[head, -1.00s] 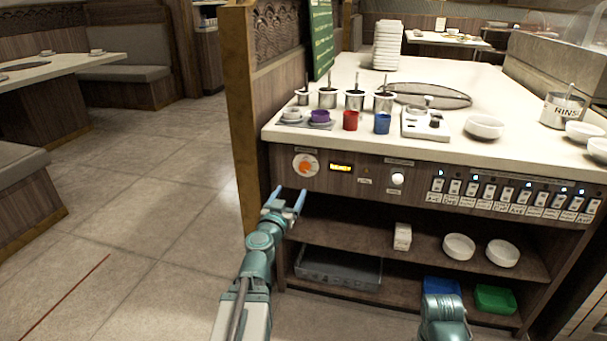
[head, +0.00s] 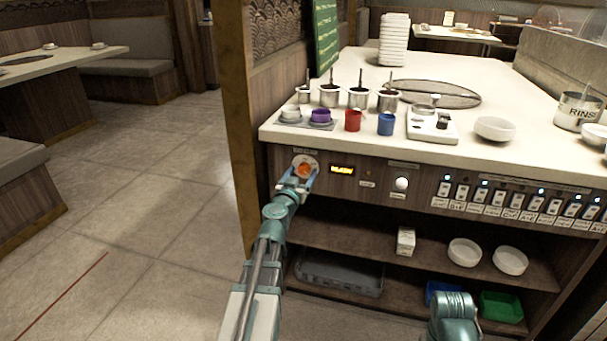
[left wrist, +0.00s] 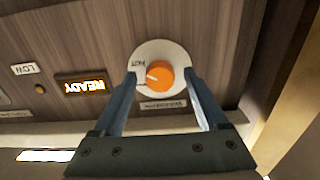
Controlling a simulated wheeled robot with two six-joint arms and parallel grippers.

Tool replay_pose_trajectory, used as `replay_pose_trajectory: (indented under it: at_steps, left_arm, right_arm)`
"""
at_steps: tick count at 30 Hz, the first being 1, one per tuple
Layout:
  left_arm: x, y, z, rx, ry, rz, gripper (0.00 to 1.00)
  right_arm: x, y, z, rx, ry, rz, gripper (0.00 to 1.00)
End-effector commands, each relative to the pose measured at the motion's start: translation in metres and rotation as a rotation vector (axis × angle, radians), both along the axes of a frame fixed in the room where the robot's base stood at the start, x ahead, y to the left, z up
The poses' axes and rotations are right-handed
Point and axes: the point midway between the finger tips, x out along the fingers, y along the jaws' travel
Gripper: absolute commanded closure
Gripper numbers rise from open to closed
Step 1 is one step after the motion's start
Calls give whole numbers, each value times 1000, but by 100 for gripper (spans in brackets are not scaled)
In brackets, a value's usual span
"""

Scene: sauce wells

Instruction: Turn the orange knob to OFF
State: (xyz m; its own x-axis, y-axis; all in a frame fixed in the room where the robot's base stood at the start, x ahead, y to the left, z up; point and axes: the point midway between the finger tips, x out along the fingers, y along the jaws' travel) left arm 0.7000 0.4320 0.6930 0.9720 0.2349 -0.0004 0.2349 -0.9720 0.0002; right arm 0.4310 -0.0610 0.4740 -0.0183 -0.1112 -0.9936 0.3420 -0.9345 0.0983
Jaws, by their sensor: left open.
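The orange knob (head: 304,168) sits on a round white dial plate on the counter's front panel, at its left end. In the left wrist view the knob (left wrist: 159,76) shows a pale pointer mark on its left side, and the plate (left wrist: 150,50) has lettering too small to read surely. My left gripper (head: 297,180) is open just in front of the dial. In the left wrist view its fingers (left wrist: 160,82) lie on either side of the knob, with gaps between; contact cannot be seen. My right arm (head: 453,318) shows at the bottom, its gripper out of view.
A lit display (head: 342,169) and a white knob (head: 401,184) are to the right on the panel, then a row of switches (head: 510,200). Cups and pots stand on the counter (head: 470,160) above. An open shelf (head: 350,230) lies below.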

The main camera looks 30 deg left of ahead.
Motion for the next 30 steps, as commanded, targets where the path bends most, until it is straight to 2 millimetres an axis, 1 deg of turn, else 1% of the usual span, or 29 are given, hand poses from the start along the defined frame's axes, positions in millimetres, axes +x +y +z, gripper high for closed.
replay_pose_trajectory:
  at_steps: [2, 3, 8, 9, 11, 15, 16, 23, 30]
  left_arm:
    - [0, 0, 0, 0, 0, 0, 24]
    - [0, 0, 0, 0, 0, 0, 26]
    - [0, 0, 0, 0, 0, 0, 55]
    - [0, 0, 0, 0, 0, 0, 62]
    - [0, 0, 0, 0, 0, 0, 73]
    - [0, 0, 0, 0, 0, 0, 98]
    - [0, 0, 0, 0, 0, 0, 100]
    - [0, 0, 0, -15, -4, 0, 100]
    - [0, -1, 0, -120, -29, -1, 100]
  right_arm:
    - [0, 0, 0, 0, 0, 0, 100]
    - [0, 0, 0, 0, 0, 0, 100]
    - [0, 0, 0, 0, 0, 0, 100]
    - [0, 0, 0, 0, 0, 0, 100]
    - [0, 0, 0, 0, 0, 0, 100]
    - [0, 0, 0, 0, 0, 0, 100]
    - [0, 0, 0, 0, 0, 0, 100]
    - [0, 0, 0, 0, 0, 0, 100]
    - [0, 0, 0, 0, 0, 0, 100]
